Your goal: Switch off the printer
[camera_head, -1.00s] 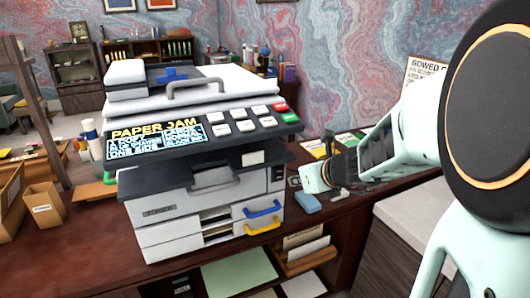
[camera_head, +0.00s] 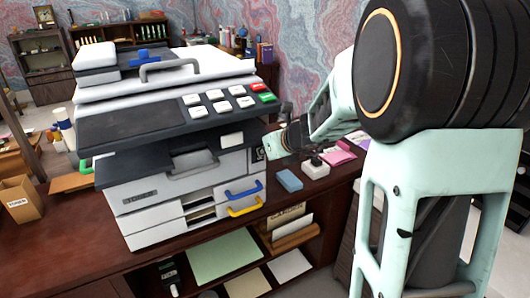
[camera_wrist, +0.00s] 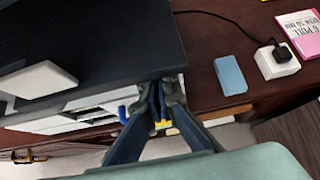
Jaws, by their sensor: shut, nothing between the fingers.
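The white and grey printer (camera_head: 150,188) stands on the desk, its display (camera_head: 125,127) dark. Its sloped panel carries several white keys, a red button (camera_head: 258,87) and a green button (camera_head: 267,97). My gripper (camera_head: 270,150) is at the printer's right side, shut and empty, its tips hard to make out in the head view. In the wrist view the shut fingers (camera_wrist: 160,98) are beside the dark edge of the printer (camera_wrist: 100,45). A white block with a black plug and cable (camera_head: 316,168) sits on the desk to the right; it also shows in the wrist view (camera_wrist: 277,63).
A blue block (camera_head: 289,181) and a pink booklet (camera_head: 338,153) lie on the desk (camera_head: 60,250) right of the printer. A toner box (camera_head: 20,198) stands at the left. Shelves with paper are under the desk. The front left desk top is clear.

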